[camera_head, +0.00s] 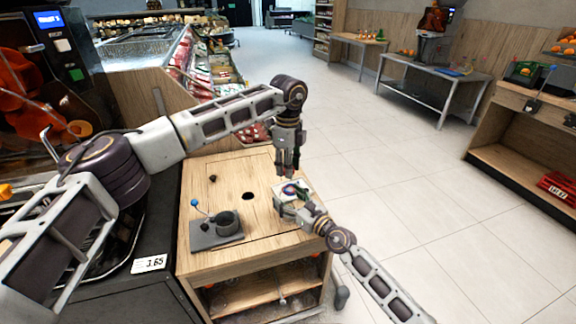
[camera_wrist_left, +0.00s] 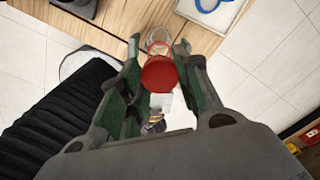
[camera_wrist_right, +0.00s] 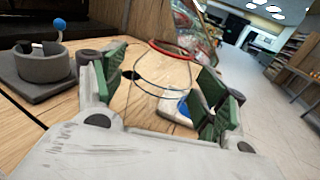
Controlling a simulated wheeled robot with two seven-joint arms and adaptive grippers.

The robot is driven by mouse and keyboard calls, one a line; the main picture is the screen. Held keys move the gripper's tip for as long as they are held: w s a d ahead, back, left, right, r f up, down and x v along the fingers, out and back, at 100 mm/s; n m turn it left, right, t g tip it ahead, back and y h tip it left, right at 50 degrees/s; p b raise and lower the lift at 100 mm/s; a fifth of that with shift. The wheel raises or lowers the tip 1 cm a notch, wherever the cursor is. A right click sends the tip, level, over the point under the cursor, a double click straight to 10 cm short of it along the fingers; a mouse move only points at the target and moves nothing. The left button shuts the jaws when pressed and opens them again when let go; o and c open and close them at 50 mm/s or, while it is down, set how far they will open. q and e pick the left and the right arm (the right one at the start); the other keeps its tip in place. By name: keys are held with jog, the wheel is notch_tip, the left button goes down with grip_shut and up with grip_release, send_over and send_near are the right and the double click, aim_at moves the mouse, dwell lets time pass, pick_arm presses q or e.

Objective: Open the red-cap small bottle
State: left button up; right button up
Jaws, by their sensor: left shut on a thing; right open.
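My left gripper (camera_head: 287,170) points down over the right side of the wooden counter. In the left wrist view its green-padded fingers are shut on a round red cap (camera_wrist_left: 160,74). A clear small bottle (camera_wrist_right: 162,85) with a red ring at its neck stands upright between the fingers of my right gripper (camera_wrist_right: 163,68). That gripper is open, with a finger on each side of the bottle. In the left wrist view the bottle (camera_wrist_left: 158,42) shows just beyond the cap, and the cap appears apart from its mouth. In the head view the grippers largely hide the bottle.
A white piece with a blue ring (camera_wrist_left: 207,5) lies next to the bottle. A grey holder with a cup (camera_head: 226,222) and a blue-knobbed lever stands at the counter's left. The counter (camera_head: 230,178) has dark holes. Its right edge is close to both grippers.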

jog(key=v, duration=1.2)
dwell(0.6)
dwell(0.5)
